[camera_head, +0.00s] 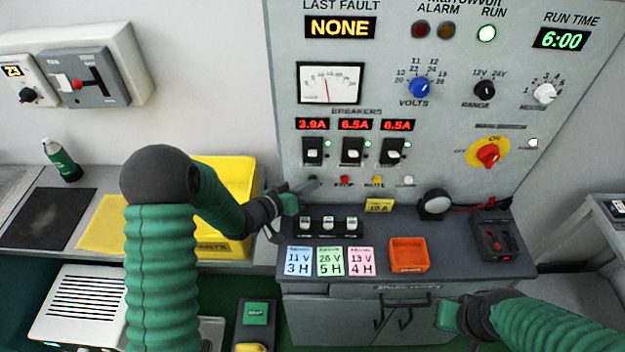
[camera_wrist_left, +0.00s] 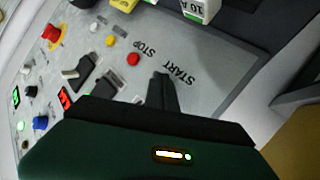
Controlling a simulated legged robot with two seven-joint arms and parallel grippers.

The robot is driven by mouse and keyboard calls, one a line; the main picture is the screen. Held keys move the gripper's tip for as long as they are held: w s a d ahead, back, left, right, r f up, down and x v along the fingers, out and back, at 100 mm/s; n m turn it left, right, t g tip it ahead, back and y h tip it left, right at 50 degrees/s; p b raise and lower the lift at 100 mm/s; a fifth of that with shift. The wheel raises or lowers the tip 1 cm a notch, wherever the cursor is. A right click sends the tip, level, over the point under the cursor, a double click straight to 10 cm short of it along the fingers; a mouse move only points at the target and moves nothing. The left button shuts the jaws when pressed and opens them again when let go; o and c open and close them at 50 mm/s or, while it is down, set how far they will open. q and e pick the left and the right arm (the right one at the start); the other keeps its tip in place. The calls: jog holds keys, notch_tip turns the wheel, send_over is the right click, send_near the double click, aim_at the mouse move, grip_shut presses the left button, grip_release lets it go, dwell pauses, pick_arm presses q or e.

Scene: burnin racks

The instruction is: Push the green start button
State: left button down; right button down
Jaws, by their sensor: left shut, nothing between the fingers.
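The green start button (camera_head: 312,179) sits at the left end of a row of small buttons on the grey panel, mostly hidden at my left fingertips. My left gripper (camera_head: 312,185) is shut and empty, with its tips at the button; I cannot tell whether they touch it. In the left wrist view, the left fingers (camera_wrist_left: 161,88) point at the panel beside the START label (camera_wrist_left: 178,75), and the button is hidden behind them. My right gripper (camera_head: 462,318) is low at the right, before the cabinet; its fingers are unclear.
A red stop button (camera_head: 344,179) is just right of the start button, with a yellow one (camera_head: 377,180) beyond. Below are white-topped switches (camera_head: 328,223), coloured cards and an orange tray (camera_head: 408,266). A yellow bin (camera_head: 238,170) stands left. The RUN lamp (camera_head: 487,33) is lit.

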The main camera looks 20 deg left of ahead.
pick_arm(q)
jog(key=shift+s+d, duration=0.2)
jog(key=shift+s, duration=0.55)
jog(key=shift+s+d, duration=0.25)
jog(key=shift+s, duration=0.55)
jog(key=shift+s+d, duration=0.2)
jog(key=shift+s, duration=0.6)
jog(key=shift+s+d, duration=0.25)
jog(key=shift+s, duration=0.55)
